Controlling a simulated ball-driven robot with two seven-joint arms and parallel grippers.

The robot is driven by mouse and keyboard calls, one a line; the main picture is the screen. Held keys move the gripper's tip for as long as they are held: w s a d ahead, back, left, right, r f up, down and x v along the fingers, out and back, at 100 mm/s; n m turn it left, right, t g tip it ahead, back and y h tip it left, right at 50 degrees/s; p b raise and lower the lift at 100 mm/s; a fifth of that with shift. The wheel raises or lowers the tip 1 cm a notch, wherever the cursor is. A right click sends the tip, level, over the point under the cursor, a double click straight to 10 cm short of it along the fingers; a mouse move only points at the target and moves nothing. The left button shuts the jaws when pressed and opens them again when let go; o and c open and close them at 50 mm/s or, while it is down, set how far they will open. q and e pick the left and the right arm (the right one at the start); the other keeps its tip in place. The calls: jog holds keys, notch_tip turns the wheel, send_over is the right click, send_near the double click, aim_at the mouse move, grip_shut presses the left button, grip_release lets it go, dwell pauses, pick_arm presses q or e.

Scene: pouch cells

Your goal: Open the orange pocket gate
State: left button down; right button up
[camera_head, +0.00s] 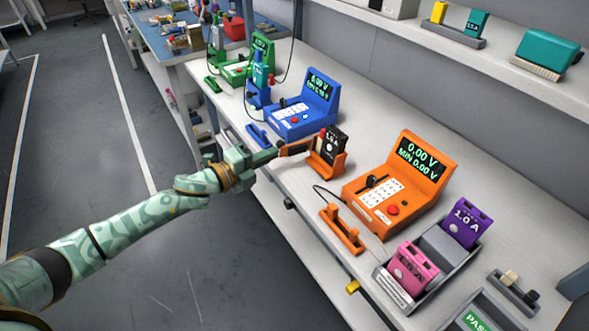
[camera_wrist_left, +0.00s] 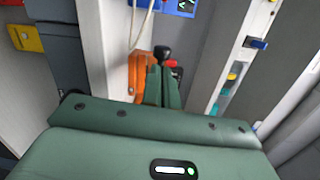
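The orange pocket (camera_head: 327,165) stands on the bench left of the orange tester, with a black cell (camera_head: 333,143) marked 1.0 A upright in it. An orange bar, which looks like its gate (camera_head: 297,147), reaches left from the pocket to my left gripper (camera_head: 277,152). The fingertips are at or very near the bar's left end; contact is unclear. In the left wrist view, an orange part (camera_wrist_left: 139,76) and a black knob (camera_wrist_left: 162,52) show beside and beyond the green fingers (camera_wrist_left: 163,90). The finger gap is not clear. My right gripper is not in view.
The orange tester (camera_head: 400,185) reads 0.00 V. An orange cradle (camera_head: 342,229) is in front of it. A grey tray (camera_head: 447,245) with pink and purple cells is at right. Blue (camera_head: 305,108) and green (camera_head: 250,66) testers stand further back. Bare bench lies around the pocket.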

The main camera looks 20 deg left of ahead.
pick_arm(q)
jog(key=shift+w+a+r, duration=0.15)
jog(key=shift+w+a, duration=0.35)
jog(key=shift+w, duration=0.1)
jog(key=shift+w, duration=0.15)
jog(key=shift+w+d+f, duration=0.15)
jog(key=shift+w+f, duration=0.05)
jog(key=shift+w, duration=0.15)
jog(key=shift+s, duration=0.2)
jog(key=shift+f, duration=0.1)
